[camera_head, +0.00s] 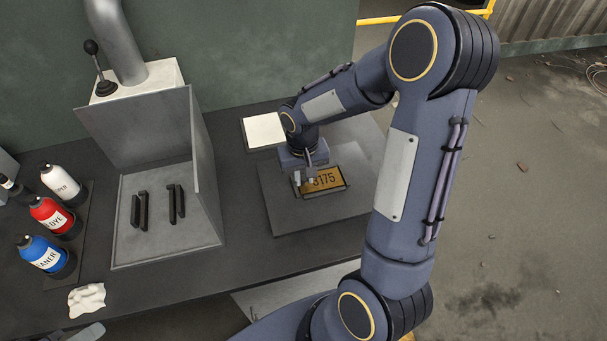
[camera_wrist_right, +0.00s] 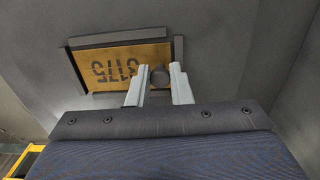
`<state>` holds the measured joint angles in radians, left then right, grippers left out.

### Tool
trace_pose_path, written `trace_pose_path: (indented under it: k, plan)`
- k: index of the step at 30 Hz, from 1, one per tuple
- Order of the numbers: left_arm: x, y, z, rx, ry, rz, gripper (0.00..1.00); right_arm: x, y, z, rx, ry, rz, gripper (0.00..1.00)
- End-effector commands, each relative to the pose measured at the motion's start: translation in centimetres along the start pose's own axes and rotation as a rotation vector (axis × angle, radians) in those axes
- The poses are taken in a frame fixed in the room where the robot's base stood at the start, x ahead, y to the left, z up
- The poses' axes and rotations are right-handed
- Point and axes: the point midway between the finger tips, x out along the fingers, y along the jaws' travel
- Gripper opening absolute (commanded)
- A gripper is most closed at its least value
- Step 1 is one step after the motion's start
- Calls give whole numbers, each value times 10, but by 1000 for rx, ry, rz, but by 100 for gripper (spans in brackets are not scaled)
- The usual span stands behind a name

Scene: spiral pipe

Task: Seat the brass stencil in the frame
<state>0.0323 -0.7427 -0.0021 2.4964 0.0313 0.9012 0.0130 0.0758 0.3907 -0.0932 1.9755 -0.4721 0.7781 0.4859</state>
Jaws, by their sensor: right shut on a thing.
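The brass stencil (camera_head: 325,179), a flat plate with dark digits, lies at the dark frame (camera_head: 347,186) on a grey plate on the bench. In the right wrist view the stencil (camera_wrist_right: 100,68) shows upside down, with dark frame bars (camera_wrist_right: 179,55) along its edges. My right gripper (camera_head: 304,182) is over the stencil's left part. In the wrist view its two pale fingers (camera_wrist_right: 159,84) are shut on a dark round knob (camera_wrist_right: 160,75) at the stencil. I cannot tell whether the stencil rests fully down inside the frame.
A grey open-fronted booth (camera_head: 165,225) with dark bars inside stands left of the frame. Red (camera_head: 52,216), blue (camera_head: 42,252) and white (camera_head: 62,184) bottles stand at far left, near a crumpled cloth (camera_head: 87,300). A white pad (camera_head: 263,131) lies behind the frame.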

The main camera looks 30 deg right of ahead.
Motion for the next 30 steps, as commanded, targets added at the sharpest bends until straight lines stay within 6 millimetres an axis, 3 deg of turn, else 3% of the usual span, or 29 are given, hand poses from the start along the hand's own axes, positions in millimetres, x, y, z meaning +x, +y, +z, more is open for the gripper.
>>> trace_pose_path:
  k: [1,6,17,30]
  plan:
    - [1,0,1,0,0,0,36,1,0,0,0,0,0,21]
    - [1,0,0,0,0,0,36,1,0,0,0,0,0,41]
    - [0,0,0,0,0,0,36,-6,0,-1,1,2,0,41]
    - [3,-1,1,0,0,0,36,-92,0,-1,0,5,-2,41]
